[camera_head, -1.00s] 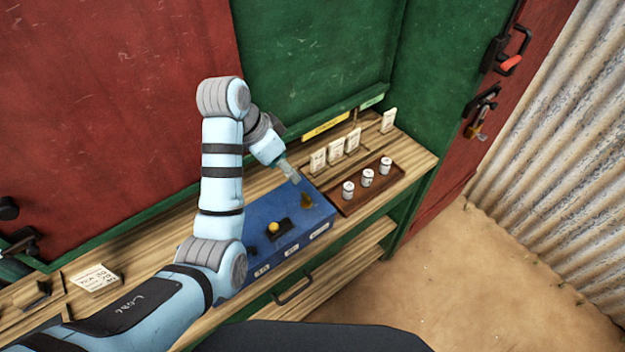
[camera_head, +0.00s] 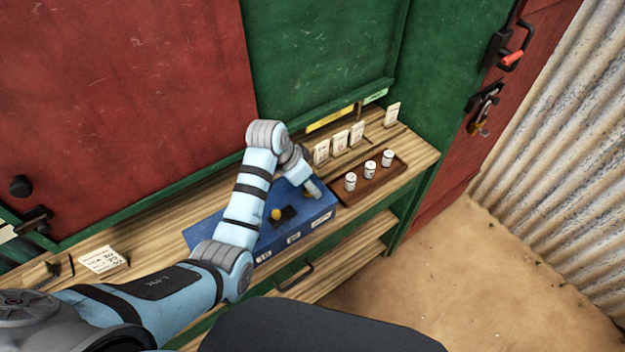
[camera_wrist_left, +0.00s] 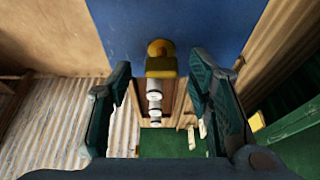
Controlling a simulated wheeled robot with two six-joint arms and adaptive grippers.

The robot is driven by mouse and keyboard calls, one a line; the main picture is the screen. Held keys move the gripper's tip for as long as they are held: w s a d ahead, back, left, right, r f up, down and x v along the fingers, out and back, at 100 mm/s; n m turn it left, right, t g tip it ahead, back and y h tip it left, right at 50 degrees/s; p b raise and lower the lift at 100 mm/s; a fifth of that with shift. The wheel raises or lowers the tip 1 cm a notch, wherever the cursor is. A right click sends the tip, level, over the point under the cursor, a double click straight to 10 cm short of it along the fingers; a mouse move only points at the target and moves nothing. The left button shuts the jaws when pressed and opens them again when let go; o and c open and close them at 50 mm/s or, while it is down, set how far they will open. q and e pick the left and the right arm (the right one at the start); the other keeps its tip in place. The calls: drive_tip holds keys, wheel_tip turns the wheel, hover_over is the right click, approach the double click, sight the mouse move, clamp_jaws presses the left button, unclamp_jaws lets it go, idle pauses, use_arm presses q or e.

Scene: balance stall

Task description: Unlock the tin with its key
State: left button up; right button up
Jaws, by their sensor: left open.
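The blue tin (camera_head: 207,228) sits on the wooden counter, with white labels along its front and a yellow knob (camera_head: 276,214) by a dark plate on top. My left gripper (camera_head: 314,190) is low over the tin's right end, mostly covering a small yellow-brass piece there. In the left wrist view, this yellow piece (camera_wrist_left: 161,62), which looks like the key, stands against the blue surface (camera_wrist_left: 205,30). My open left fingers (camera_wrist_left: 161,85) are on either side of it, with a gap visible on both sides. My right gripper is out of view.
A brown tray (camera_head: 352,200) with three white canisters (camera_head: 370,170) stands right of the tin. White cards (camera_head: 339,143) stand behind it. A green wall panel (camera_head: 310,60) rises behind the counter.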

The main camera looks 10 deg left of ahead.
use_arm(q)
drive_tip(key=shift+w+f, duration=0.1)
drive_tip(key=shift+w, duration=0.1)
drive_tip(key=c, duration=0.5)
clamp_jaws()
